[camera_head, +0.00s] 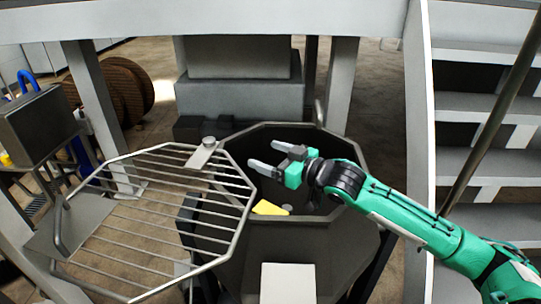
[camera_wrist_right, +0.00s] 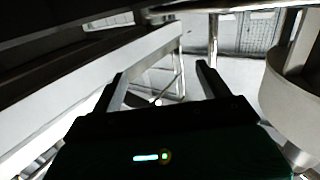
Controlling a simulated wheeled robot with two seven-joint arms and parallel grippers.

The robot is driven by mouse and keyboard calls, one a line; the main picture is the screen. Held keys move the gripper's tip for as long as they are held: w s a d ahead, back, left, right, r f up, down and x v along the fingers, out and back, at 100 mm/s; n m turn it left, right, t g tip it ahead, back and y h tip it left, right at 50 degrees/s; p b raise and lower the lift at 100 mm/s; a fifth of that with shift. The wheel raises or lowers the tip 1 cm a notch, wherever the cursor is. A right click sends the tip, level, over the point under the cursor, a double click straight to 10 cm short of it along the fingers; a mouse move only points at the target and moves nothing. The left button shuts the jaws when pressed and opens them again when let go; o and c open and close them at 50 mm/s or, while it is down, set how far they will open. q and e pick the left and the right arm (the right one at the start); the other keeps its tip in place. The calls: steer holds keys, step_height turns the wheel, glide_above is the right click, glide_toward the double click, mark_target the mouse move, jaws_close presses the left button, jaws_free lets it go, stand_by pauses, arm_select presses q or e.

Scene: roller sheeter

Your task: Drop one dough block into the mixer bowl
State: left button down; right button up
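The mixer bowl (camera_head: 345,228) is a dark, many-sided tub in the middle of the head view, open at the top. A yellow dough block (camera_head: 269,208) shows inside it, near its left front wall. My right gripper (camera_head: 261,154) is over the bowl, behind and above the block, apart from it. Its two fingers are spread with nothing between them. The right wrist view also shows the right gripper (camera_wrist_right: 160,72) with fingers apart and empty. The bowl's floor is partly hidden by my right arm. My left gripper is not in view.
A round metal grille guard (camera_head: 150,215) lies to the left of the bowl, its right edge reaching the bowl's rim. A grey mixer column (camera_head: 240,100) stands behind the bowl. Grey steps (camera_head: 485,165) rise at the right, and a wooden cable reel (camera_head: 125,88) stands at the back left.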

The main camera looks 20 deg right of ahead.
step_height(320, 180, up, 20)
steer(key=b, duration=0.5)
steer(key=shift+b, duration=0.35)
steer(key=shift+f, duration=0.1)
stand_by(1.1)
